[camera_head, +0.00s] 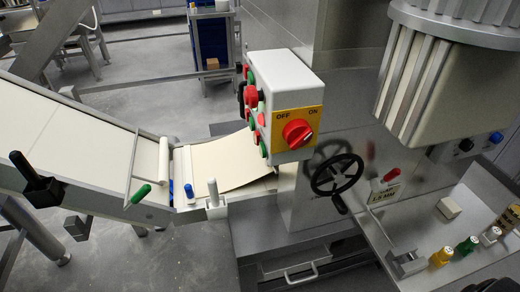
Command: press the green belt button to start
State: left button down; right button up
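A white control box (287,72) stands at the upper middle, above the end of the belt. Its left side, seen at a steep angle, carries green buttons, one near the top (251,78) and one near the bottom (263,149), and a red mushroom button (251,96). Labels on that side cannot be read, so I cannot tell which green button is the belt one. The front has a red rotary switch (297,133) on a yellow OFF/ON plate. Neither of my grippers can be made out in this view.
A pale conveyor belt (70,140) slopes in from the left under the box. A green-handled lever (141,194) and black handwheel (337,174) stick out nearby. At right are a large machine head (450,70) and a metal tray with small bottles (441,257). A dark shape is cut off at bottom right.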

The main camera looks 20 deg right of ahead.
aim_at(262, 153)
jog(key=i+j+z, duration=0.1)
jog(key=j+z, duration=1.2)
jog(key=z, duration=0.15)
jog(key=k+j, duration=0.1)
jog(key=j, duration=0.25)
jog(key=k+j, duration=0.1)
jog(key=j, duration=0.3)
jog(key=k+j, duration=0.1)
jog(key=j, duration=0.25)
jog(key=j+z, duration=0.05)
